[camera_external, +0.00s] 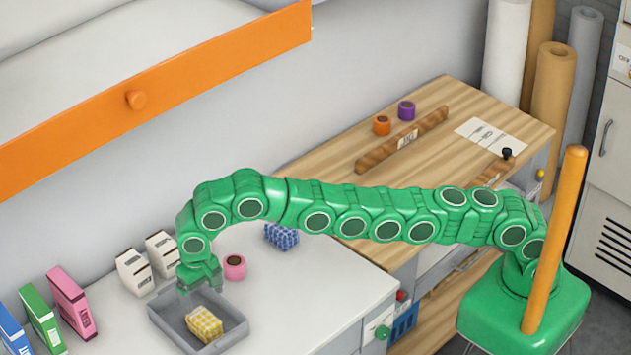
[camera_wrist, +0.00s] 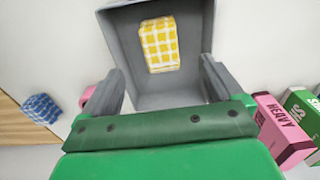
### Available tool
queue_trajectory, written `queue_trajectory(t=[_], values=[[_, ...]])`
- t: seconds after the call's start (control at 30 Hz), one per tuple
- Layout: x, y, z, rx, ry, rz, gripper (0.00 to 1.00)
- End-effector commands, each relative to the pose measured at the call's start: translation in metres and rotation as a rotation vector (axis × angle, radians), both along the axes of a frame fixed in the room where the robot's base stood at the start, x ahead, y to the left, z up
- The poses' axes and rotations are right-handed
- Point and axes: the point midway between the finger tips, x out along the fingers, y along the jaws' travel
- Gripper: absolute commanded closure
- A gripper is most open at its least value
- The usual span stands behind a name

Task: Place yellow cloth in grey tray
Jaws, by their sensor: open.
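The yellow checked cloth (camera_external: 204,323) lies folded inside the grey tray (camera_external: 162,322) on the white counter. In the wrist view the cloth (camera_wrist: 160,45) lies on the tray's floor, and the tray (camera_wrist: 112,40) fills the upper middle. My gripper (camera_external: 203,284) is above the tray's back part, apart from the cloth. In the wrist view my gripper's two fingers (camera_wrist: 164,85) are spread wide with nothing between them.
A blue checked cloth (camera_external: 281,236) and a pink roll (camera_external: 234,267) lie right of the tray. White cartons (camera_external: 135,272) stand behind it. Pink (camera_external: 71,302), green (camera_external: 42,318) and blue boxes (camera_external: 13,331) stand at left. The counter's front right is clear.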

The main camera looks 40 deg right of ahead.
Motion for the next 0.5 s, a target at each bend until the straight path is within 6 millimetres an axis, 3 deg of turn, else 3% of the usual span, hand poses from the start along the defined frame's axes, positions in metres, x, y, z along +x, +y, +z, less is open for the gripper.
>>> queue_trajectory(t=[0.17,0.5], values=[[0.011,-0.016,0.012,-0.007,-0.002,-0.005,0.07],[0.054,-0.098,0.065,-0.033,-0.009,-0.016,0.07]])
